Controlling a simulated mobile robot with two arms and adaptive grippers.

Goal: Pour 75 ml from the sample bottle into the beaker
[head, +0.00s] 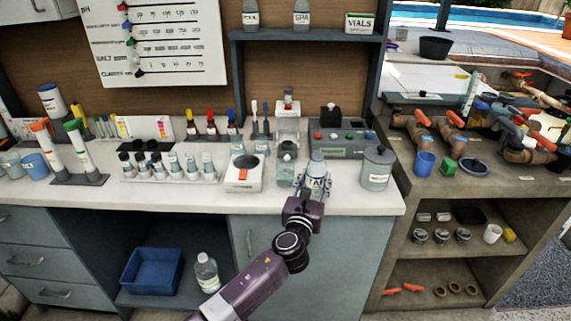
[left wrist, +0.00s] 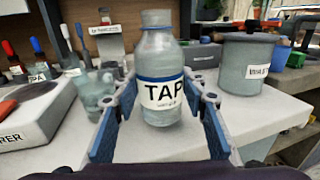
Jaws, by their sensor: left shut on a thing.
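The sample bottle (head: 317,168) is clear with a white TAP label and stands upright at the counter's front. It fills the middle of the left wrist view (left wrist: 162,80), with a blue band above the label. My left gripper (head: 315,186) is around the bottle from the front, one blue-padded finger on each side, shut on it. Its fingers show in the left wrist view (left wrist: 160,120). A clear glass vessel that looks like the beaker (head: 285,174) stands just left of the bottle; it also shows in the left wrist view (left wrist: 96,90). My right gripper is not in view.
A white stirrer (head: 243,174) stands left of the glass vessel. A lidded grey canister (head: 377,168) stands right of the bottle. Behind are a grey control box (head: 340,142) and a white dispenser (head: 288,120). A vial rack (head: 168,175) stands farther left. The front counter strip is clear.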

